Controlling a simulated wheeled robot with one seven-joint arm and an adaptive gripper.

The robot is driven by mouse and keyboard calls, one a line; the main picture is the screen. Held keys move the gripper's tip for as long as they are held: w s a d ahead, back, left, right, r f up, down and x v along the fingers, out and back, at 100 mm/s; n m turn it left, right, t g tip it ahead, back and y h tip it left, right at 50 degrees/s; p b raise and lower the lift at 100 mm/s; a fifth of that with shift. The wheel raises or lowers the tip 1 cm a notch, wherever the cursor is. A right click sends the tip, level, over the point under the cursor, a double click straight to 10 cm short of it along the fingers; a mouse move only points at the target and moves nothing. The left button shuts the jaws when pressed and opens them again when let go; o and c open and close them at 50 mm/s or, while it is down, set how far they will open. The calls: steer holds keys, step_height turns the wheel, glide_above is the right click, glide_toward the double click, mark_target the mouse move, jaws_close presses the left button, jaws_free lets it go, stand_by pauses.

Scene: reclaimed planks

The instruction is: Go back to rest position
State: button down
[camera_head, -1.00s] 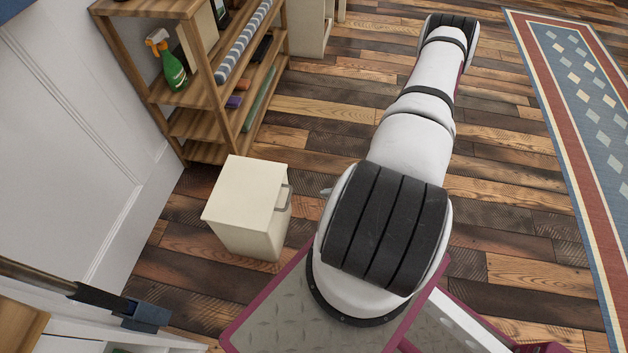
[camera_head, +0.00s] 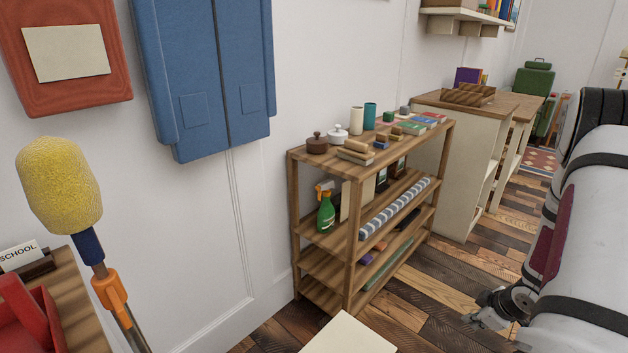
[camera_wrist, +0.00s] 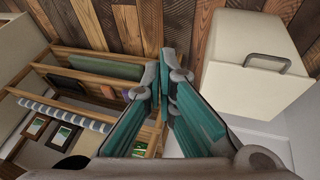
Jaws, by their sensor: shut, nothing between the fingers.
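My gripper (camera_wrist: 164,62) is shut and empty in the wrist view, its teal-lined fingers meeting at the tips. Part of it also shows at the right of the head view (camera_head: 500,306), beside my white arm, above the floor. In the wrist view the wooden shelf (camera_wrist: 90,55) lies left of the fingers. The cream cabinet (camera_wrist: 250,60) with a grey handle is to their right. The fingers appear apart from both.
The wooden shelf (camera_head: 355,225) stands against the wall with a green spray bottle (camera_head: 326,212) and pots on it. A yellow duster (camera_head: 60,185) rises at the left. Plank floor (camera_head: 440,290) is bare right of the shelf. A longer cabinet (camera_head: 460,170) stands behind.

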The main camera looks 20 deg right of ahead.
steer(key=w+a+r+m+g+h, duration=0.1)
steer(key=w+r+h, duration=0.1)
steer(key=r, duration=0.6)
steer(key=w+a+r+m+h, duration=0.1)
steer(key=w+r, duration=0.1)
steer(key=r, duration=0.5)
steer(key=s+a+r+m+g+h, duration=0.1)
steer(key=s+a+r+m, duration=0.15)
steer(key=a+r, duration=0.8)
steer(key=s+a+r+g+y, duration=0.15)
steer(key=s+a+r, duration=0.25)
steer(key=s+a, duration=0.4)
steer(key=s+a+r+m+y, duration=0.1)
steer(key=s+a+r+y, duration=0.15)
steer(key=s+a, duration=0.5)
steer(key=s+a+r+g+y, duration=0.1)
steer(key=s+a+r, duration=0.4)
steer(key=s+a, duration=0.3)
step_height(320, 180, up, 22)
steer(key=w+t+p, duration=0.1)
steer(key=t+p, duration=0.2)
steer(key=p, duration=1.9)
steer(key=shift+a+r+t, duration=0.15)
steer(key=shift+a+t, duration=0.1)
steer(key=shift+t, duration=0.1)
